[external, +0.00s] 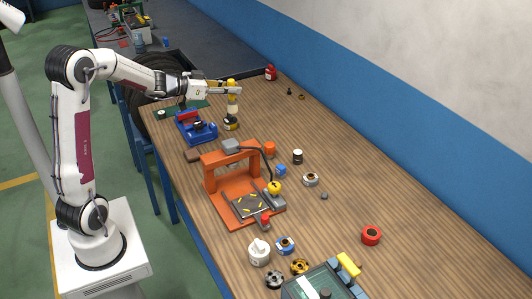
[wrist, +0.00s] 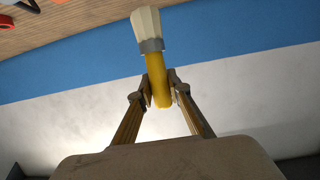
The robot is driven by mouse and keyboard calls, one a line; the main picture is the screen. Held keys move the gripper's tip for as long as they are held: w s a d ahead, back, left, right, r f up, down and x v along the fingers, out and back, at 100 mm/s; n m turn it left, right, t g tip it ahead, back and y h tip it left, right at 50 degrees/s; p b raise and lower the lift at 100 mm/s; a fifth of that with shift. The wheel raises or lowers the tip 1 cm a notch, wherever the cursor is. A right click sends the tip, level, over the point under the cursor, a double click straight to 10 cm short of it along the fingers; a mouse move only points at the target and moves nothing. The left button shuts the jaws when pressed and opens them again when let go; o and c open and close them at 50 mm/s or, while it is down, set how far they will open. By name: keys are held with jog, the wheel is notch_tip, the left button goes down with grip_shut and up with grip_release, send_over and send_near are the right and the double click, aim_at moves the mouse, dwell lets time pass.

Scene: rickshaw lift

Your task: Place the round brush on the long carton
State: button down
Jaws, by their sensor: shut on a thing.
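My gripper (external: 238,91) is shut on the round brush (external: 233,104), which has a yellow handle, a grey band and pale bristles. In the external view the brush hangs roughly upright, bristles down, over the far part of the table. In the wrist view the brush (wrist: 148,30) shows with its yellow handle between the fingertips of my gripper (wrist: 160,88) and its bristles pointing to the top of the picture. I cannot surely pick out the long carton; a small brown block (external: 193,155) lies near the table's left edge.
A yellow-and-black item (external: 231,124) stands below the brush. A blue tool (external: 196,128) is to its left. An orange press frame (external: 230,168) stands nearer the camera. A red container (external: 271,73) is at the back.

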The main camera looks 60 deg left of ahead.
jog(key=shift+y, duration=0.3)
jog(key=f, duration=0.1)
jog(key=a+f, duration=0.1)
jog(key=f, duration=0.1)
jog(key=s+a+f, duration=0.1)
jog(key=f, duration=0.1)
notch_tip(320, 180, down, 6)
jog(key=shift+f, duration=0.15)
dwell(0.6)
jog(key=shift+f, duration=1.85)
jog(key=shift+f, duration=0.15)
